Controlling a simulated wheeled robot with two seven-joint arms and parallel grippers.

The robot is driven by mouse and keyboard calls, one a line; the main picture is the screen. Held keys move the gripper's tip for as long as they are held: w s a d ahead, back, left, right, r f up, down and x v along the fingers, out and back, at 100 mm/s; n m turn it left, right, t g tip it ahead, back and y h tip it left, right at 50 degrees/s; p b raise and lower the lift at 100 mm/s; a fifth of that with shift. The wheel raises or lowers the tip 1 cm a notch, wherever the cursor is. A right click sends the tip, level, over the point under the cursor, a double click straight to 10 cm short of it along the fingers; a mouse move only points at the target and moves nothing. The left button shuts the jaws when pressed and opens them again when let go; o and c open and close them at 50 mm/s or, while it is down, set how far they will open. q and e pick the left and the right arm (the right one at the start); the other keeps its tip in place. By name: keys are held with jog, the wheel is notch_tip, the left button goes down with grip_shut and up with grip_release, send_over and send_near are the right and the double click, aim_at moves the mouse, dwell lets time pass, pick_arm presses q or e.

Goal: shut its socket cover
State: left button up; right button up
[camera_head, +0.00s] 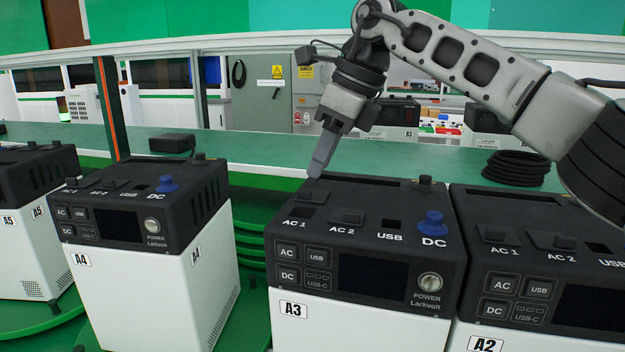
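The power station A3 (365,250) stands in the front middle, a white box with a black top. On its top, the AC 1 socket (301,212) shows as a dark recess, with its black cover (314,197) behind it and not lying over it. The AC 2 cover (347,216) appears to lie flat. The USB socket (391,225) shows as a dark recess, and a blue cap (433,224) sits at DC. My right gripper (319,170) points down just above the AC 1 cover, its fingers together and empty. I cannot tell whether it touches the cover. My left gripper is out of view.
Power station A4 (150,290) stands left and A2 (540,290) close on the right, with A5 (30,240) at the far left. They stand on a green turntable (245,320). Behind is a green bench (250,148) with a black cable coil (515,168).

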aim_at(312, 199)
jog(key=x, duration=0.4)
jog(key=shift+a+f, duration=0.1)
jog(key=shift+f, duration=0.05)
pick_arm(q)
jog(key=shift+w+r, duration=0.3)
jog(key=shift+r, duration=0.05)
